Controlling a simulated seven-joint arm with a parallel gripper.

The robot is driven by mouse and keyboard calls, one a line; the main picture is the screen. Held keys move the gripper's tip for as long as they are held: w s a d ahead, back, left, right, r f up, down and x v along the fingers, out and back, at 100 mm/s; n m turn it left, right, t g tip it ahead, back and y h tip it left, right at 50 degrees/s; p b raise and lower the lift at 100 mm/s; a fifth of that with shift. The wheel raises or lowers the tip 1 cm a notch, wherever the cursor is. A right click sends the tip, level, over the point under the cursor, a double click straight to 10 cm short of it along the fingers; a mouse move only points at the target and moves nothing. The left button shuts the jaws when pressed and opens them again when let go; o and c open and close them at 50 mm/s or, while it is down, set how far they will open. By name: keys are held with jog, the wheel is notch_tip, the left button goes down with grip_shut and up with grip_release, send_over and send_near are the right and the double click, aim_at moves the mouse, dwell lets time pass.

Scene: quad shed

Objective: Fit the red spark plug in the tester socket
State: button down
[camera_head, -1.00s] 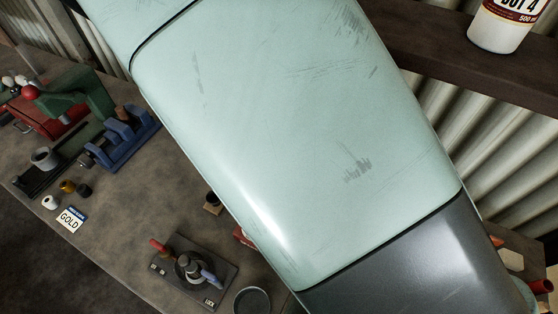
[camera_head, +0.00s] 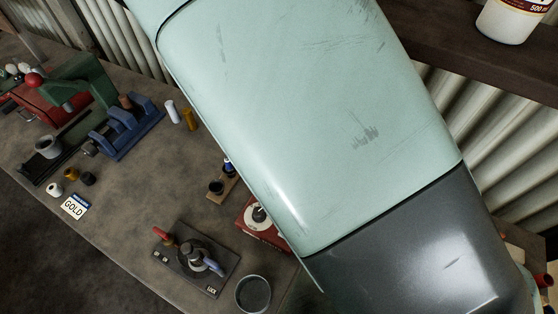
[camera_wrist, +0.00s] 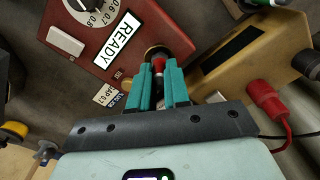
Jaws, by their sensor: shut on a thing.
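In the wrist view, my gripper (camera_wrist: 159,82) has its teal fingers closed on the red spark plug (camera_wrist: 158,65), of which only a small red part shows between the fingertips. A dark round socket with a brassy rim (camera_wrist: 152,51) is just beyond the fingertips, beside the red tester box (camera_wrist: 120,38) with its READY label. The plug's far end overlaps the socket in this view; I cannot tell if it is inside or above it. In the head view, the red tester box (camera_head: 262,237) is partly hidden by my arm, and my gripper is hidden.
A yellow box (camera_wrist: 258,50) and a red connector with cable (camera_wrist: 267,100) lie right of my gripper. On the bench are a black LOCK fixture (camera_head: 182,272), a round tin (camera_head: 252,293), a wooden plug stand (camera_head: 219,192) and a blue vice (camera_head: 125,130). Bare bench lies between them.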

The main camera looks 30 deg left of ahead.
jog(key=c, duration=0.6)
grip_release()
jog(key=shift+r, duration=3.5)
